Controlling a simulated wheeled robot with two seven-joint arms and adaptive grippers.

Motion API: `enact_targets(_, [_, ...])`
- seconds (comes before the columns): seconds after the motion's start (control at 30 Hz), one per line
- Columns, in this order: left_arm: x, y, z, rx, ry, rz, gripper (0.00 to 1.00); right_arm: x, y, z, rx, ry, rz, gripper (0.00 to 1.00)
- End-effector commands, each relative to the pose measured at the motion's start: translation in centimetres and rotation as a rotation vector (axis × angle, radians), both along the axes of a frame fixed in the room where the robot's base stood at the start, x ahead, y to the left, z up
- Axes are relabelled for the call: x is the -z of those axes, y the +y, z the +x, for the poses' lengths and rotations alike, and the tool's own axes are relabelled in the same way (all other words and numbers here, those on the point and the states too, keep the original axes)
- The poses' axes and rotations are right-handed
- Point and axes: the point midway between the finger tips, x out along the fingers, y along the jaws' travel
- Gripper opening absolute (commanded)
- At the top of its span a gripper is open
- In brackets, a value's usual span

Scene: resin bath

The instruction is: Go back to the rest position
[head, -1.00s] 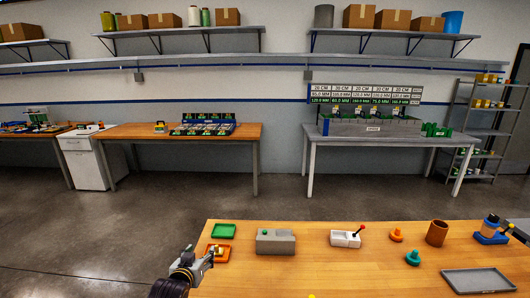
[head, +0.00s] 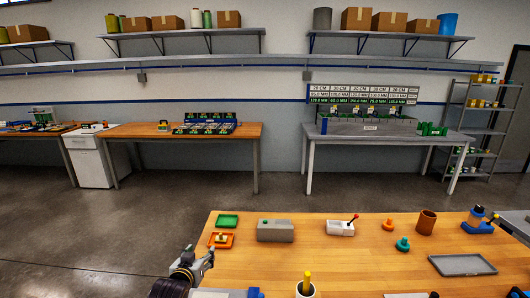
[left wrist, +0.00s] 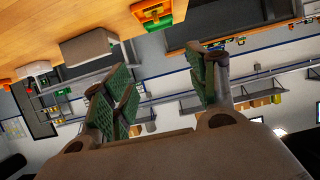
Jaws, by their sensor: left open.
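My left gripper (head: 205,261) is at the left edge of the near wooden bench, in front of the orange tray (head: 229,243) and apart from it. In the left wrist view its two green-padded fingers (left wrist: 160,88) are spread apart with nothing between them. The orange tray holds a small yellowish piece (head: 221,237), and the tray also shows at the top of the left wrist view (left wrist: 148,11). My right gripper cannot be made out in any view.
A green tray (head: 228,220), grey box (head: 275,231), white block with a red-tipped lever (head: 340,228), brown cup (head: 427,222) and grey tray (head: 462,265) are on the bench. Open floor lies beyond.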

Motion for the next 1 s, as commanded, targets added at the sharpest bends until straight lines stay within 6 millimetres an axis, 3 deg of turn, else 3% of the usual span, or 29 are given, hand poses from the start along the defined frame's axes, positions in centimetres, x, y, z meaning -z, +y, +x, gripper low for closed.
enact_targets(0.57, [2.3, 0.2, -2.9, 0.003, 0.097, 0.014, 0.58, 0.0, -0.4, 0.2, -0.002, -0.002, -0.005, 0.0])
enact_targets(0.87, [5.2, 0.3, -7.3, 0.012, 0.235, 0.032, 0.58, 0.0, -0.3, 0.2, -0.002, -0.003, -0.004, 0.0])
enact_targets(1.0, [7.2, 0.4, -11.1, 0.022, 0.346, 0.049, 0.58, 0.0, -0.2, 0.2, -0.001, -0.002, -0.002, 0.0])
